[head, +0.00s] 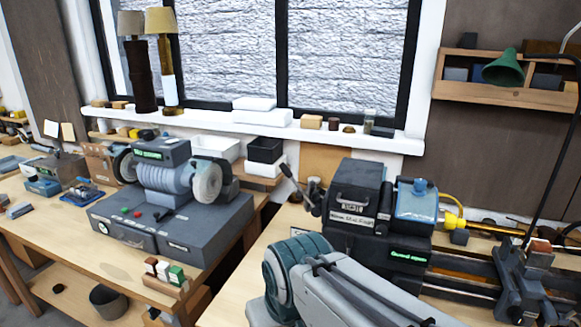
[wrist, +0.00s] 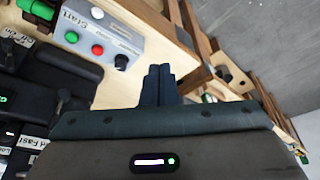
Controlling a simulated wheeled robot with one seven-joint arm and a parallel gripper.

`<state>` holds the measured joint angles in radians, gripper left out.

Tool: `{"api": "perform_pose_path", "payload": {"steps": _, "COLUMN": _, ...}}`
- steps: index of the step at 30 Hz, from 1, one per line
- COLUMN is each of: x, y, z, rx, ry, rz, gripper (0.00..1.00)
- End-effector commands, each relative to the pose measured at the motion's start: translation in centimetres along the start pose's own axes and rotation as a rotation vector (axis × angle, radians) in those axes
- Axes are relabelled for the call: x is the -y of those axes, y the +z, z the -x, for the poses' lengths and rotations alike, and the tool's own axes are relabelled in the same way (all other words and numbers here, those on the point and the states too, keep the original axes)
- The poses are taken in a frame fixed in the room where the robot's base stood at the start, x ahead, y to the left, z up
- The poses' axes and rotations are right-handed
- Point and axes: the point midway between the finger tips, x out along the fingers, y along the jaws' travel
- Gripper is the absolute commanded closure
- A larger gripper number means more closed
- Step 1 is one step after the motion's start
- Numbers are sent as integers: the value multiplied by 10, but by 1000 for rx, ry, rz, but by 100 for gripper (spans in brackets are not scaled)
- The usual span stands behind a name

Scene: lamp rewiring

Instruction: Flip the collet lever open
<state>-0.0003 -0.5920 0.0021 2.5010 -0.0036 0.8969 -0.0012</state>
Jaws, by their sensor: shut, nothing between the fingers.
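A dark lever with a rounded knob (head: 286,171) rises at a slant from the left end of the black lathe headstock (head: 350,195) in the head view. It looks like the collet lever; whether it is open or shut I cannot tell. My gripper (wrist: 160,72) shows in the wrist view with its two dark fingers together and nothing between them. It is beyond the lower edge of the head view. The collet lever is not clearly identifiable in the wrist view, so the distance from my fingers to it cannot be told.
A grey control panel (wrist: 100,38) with green, red and black controls lies beyond my fingers in the wrist view. A bench grinder (head: 170,180) stands on the left bench. A blue-topped box (head: 416,200) and lathe bed (head: 465,275) lie right of the headstock.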

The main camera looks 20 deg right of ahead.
Motion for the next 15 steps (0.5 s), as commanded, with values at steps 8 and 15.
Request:
{"api": "perform_pose_path", "payload": {"steps": 8, "x": 0, "y": 0, "z": 0, "rx": 0, "ry": 0, "rz": 1, "gripper": 100}}
{"api": "perform_pose_path", "payload": {"steps": 15, "x": -6, "y": -7, "z": -4, "rx": 31, "ry": 29, "rz": 36, "gripper": 100}}
